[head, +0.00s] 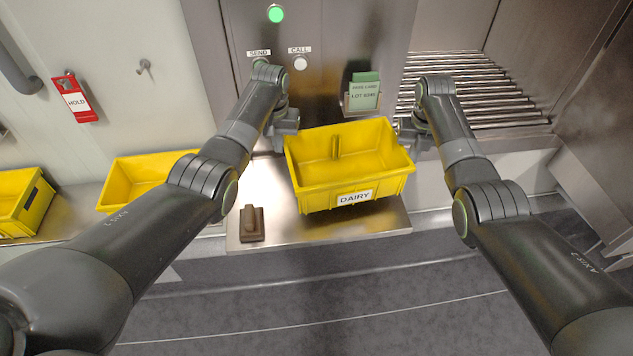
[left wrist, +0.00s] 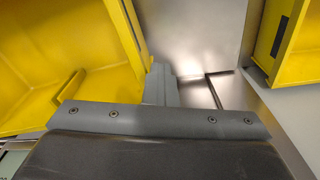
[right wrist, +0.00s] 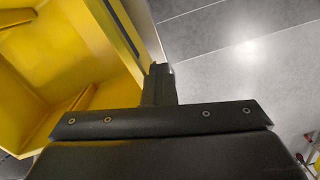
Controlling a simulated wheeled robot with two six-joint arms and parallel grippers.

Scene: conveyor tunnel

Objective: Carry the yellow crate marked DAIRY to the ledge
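The yellow DAIRY crate (head: 350,172) is upright, empty and slightly turned, with its white label facing me. It is over a steel shelf (head: 290,236) below the wall panel; I cannot tell whether its base touches the shelf. My left gripper (head: 284,128) is at its left end and my right gripper (head: 408,132) at its right end. In the left wrist view the closed fingers (left wrist: 160,84) meet the crate's end wall (left wrist: 128,40). In the right wrist view the fingers (right wrist: 158,84) do the same at the other end wall (right wrist: 122,35). The fingertips are partly hidden.
Two other yellow crates, one nearer (head: 125,182) and one at the far left (head: 20,205), stand left. A brown block (head: 251,223) sits on the shelf's front left. A roller conveyor (head: 465,88) lies back right. A card holder (head: 362,98) is behind the crate.

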